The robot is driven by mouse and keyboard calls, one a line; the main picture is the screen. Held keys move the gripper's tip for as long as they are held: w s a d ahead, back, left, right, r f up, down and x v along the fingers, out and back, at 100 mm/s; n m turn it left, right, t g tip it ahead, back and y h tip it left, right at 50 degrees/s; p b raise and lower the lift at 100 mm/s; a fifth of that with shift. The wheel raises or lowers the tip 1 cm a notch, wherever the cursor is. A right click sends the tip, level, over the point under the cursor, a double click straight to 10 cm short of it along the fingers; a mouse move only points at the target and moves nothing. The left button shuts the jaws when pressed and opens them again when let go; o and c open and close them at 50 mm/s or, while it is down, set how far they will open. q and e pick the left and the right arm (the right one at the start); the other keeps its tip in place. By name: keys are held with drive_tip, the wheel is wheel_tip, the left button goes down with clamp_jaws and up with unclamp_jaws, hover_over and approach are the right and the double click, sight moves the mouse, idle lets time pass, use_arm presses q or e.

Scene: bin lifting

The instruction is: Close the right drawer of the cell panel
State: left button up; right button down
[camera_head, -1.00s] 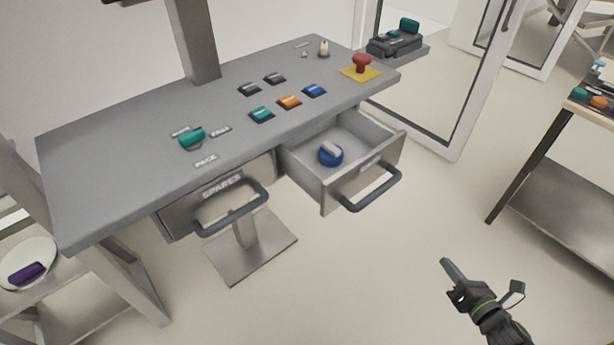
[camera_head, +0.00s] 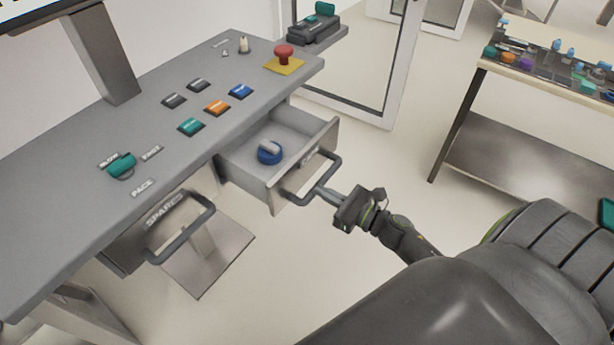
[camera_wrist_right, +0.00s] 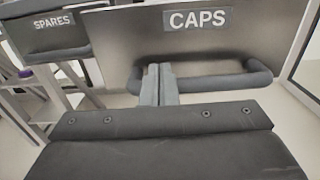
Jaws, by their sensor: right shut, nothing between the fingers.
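The right drawer (camera_head: 298,182) of the grey cell panel (camera_head: 60,185) stands pulled out, with a blue round part (camera_head: 269,152) inside. In the right wrist view its front (camera_wrist_right: 220,45) is labelled CAPS and has a dark bar handle (camera_wrist_right: 215,87). My right gripper (camera_head: 322,192) is shut and empty, its fingertips at the drawer handle (camera_head: 336,172). In the right wrist view the shut fingers (camera_wrist_right: 158,80) are over the handle's left part; I cannot tell whether they touch the drawer front. My left gripper is not in view.
The left drawer (camera_head: 155,225), labelled SPARES, is beside it with its own handle. A red mushroom button (camera_head: 284,53) and coloured buttons sit on the panel top. A side table (camera_head: 510,70) with small parts stands at right. A glass door frame (camera_head: 400,70) is behind.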

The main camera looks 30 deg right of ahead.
sight(297, 178)
drive_tip(key=p+x, duration=0.1)
drive_tip(key=x, duration=0.3)
drive_tip(key=shift+r+p, duration=0.15)
drive_tip(key=shift+p, duration=0.15)
drive_tip(key=shift+w+a, duration=0.25)
drive_tip(key=shift+w, duration=0.35)
drive_tip(key=b+x, duration=0.5)
drive_tip(key=x, duration=1.2)
drive_tip(key=shift+w+a, duration=0.1)
drive_tip(key=shift+w+b, duration=0.25)
drive_tip(key=shift+b, duration=0.05)
drive_tip(key=shift+r, duration=0.15)
drive_tip(key=shift+a+r, duration=0.1)
